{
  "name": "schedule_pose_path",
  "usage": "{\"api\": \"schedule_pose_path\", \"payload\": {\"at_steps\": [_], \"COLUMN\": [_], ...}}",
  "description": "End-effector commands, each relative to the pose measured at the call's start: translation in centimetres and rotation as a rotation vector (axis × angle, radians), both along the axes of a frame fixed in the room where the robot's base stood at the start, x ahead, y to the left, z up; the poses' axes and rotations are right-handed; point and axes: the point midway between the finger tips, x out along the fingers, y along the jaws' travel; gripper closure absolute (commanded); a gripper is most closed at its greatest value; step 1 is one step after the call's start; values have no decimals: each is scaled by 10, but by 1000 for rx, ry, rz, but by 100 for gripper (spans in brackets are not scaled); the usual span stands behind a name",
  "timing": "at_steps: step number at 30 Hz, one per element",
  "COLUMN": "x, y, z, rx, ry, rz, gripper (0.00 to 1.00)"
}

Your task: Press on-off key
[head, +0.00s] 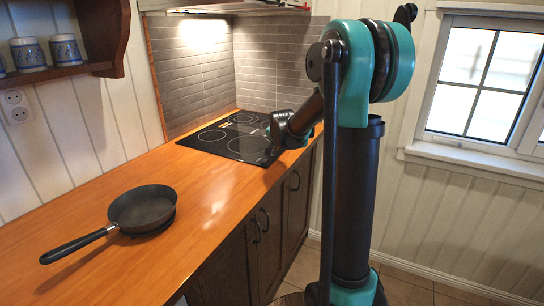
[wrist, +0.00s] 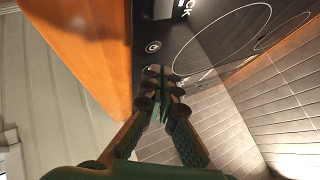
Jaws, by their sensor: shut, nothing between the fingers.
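The black glass cooktop (head: 228,143) is set into the orange wooden counter, and its dark surface fills the upper part of the wrist view (wrist: 205,30). A small round white mark that looks like the on-off key (wrist: 153,46) shows near the cooktop's edge in the wrist view. My gripper (wrist: 162,85) is shut and empty, with its fingertips just below that mark in the picture. I cannot tell whether the tips touch the glass. In the head view my arm reaches to the cooktop's near right corner, and the key is too small to make out there.
A dark frying pan (head: 143,208) stands on the counter (head: 95,265) at the front left, away from my gripper. Dark cabinets (head: 255,240) are below the counter. Grey tiles (head: 190,80) rise behind the cooktop. Blue-patterned mugs (head: 66,50) stand on a shelf at upper left.

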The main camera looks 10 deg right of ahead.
Motion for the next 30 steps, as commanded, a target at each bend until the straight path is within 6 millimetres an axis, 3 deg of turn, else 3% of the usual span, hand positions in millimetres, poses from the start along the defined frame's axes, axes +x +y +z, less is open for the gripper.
{"api": "schedule_pose_path", "payload": {"at_steps": [13, 30], "x": [0, 0], "y": [0, 0], "z": [39, 42], "rx": [0, 0], "ry": [0, 0], "rz": [0, 0], "gripper": [100, 100]}}
